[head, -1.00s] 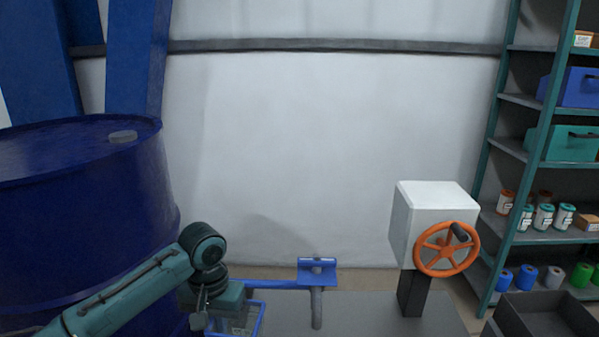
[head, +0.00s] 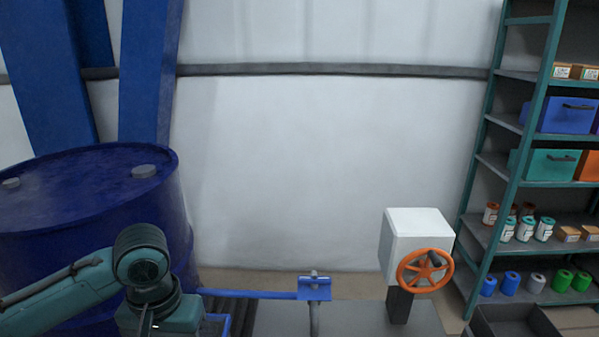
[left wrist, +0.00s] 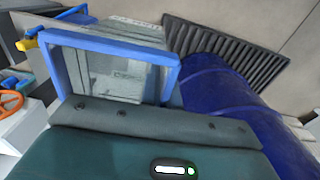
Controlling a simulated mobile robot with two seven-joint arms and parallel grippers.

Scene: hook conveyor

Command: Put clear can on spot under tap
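The clear can (left wrist: 120,72), a see-through box with blue edges, is large in the left wrist view, right against my left gripper's palm. My left gripper (left wrist: 155,115) appears shut on it, though its fingertips are hidden. In the head view the left gripper (head: 160,315) is at the bottom left, in front of the drum, and the can is not clearly seen there. The tap (head: 315,290) has a blue pipe and a grey spout, right of the gripper. The spot under it is below the picture. My right gripper is not in view.
A dark blue drum (head: 90,200) stands close behind my left arm. Right of the tap is a white box (head: 415,240) with an orange handwheel (head: 425,270). A teal shelf rack (head: 495,165) stands at the right. In the left wrist view a dark slatted grate (left wrist: 225,50) shows.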

